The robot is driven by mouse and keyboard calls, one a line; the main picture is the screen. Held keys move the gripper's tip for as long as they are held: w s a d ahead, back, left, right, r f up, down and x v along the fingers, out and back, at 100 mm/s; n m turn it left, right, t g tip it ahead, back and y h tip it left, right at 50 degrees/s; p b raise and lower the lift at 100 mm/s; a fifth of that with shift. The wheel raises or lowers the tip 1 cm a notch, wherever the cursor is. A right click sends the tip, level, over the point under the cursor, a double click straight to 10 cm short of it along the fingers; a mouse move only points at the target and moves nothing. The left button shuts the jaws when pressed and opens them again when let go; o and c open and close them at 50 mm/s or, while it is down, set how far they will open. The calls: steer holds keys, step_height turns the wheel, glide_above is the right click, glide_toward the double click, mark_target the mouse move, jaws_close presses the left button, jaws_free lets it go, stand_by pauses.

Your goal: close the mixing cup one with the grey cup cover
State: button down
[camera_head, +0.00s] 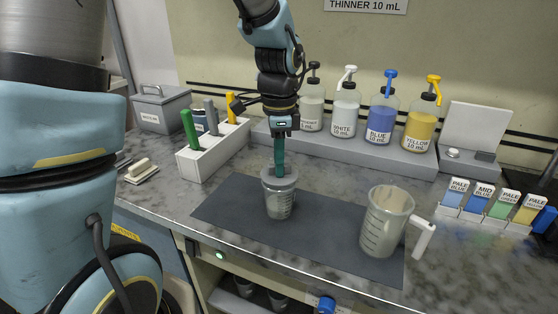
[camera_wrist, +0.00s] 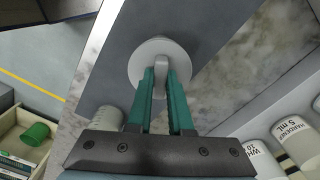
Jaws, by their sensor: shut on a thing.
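The mixing cup (camera_head: 279,202) is a clear graduated cup standing upright on the dark mat (camera_head: 325,230). The grey cup cover (camera_head: 280,178) is at its rim in the head view; I cannot tell whether it is fully seated. In the wrist view the cover (camera_wrist: 148,54) is a round grey disc with a raised handle. My gripper (camera_wrist: 160,88) is shut on that handle, its green fingers on either side. In the head view my gripper (camera_head: 279,165) points straight down above the cup. The cover hides the cup's opening.
A larger clear jug (camera_head: 386,222) with a white handle stands to the right on the mat. A white holder (camera_head: 213,150) with coloured tools is at the left. Pump bottles (camera_head: 346,108) line the back ledge. Labelled swatches (camera_head: 480,204) are at the right.

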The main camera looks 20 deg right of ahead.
steer(key=shift+f, duration=0.15)
steer(key=shift+f+b, duration=0.45)
steer(key=shift+f, duration=0.1)
steer(key=c, duration=0.8)
jaws_free()
steer(key=shift+o, duration=0.2)
step_height(320, 180, up, 6)
steer(key=p, duration=0.6)
steer(key=shift+r, duration=0.2)
steer(key=shift+f, duration=0.1)
step_height(320, 180, up, 11)
steer(key=b, duration=0.2)
steer(key=shift+f+b, duration=0.15)
steer(key=shift+b, duration=0.25)
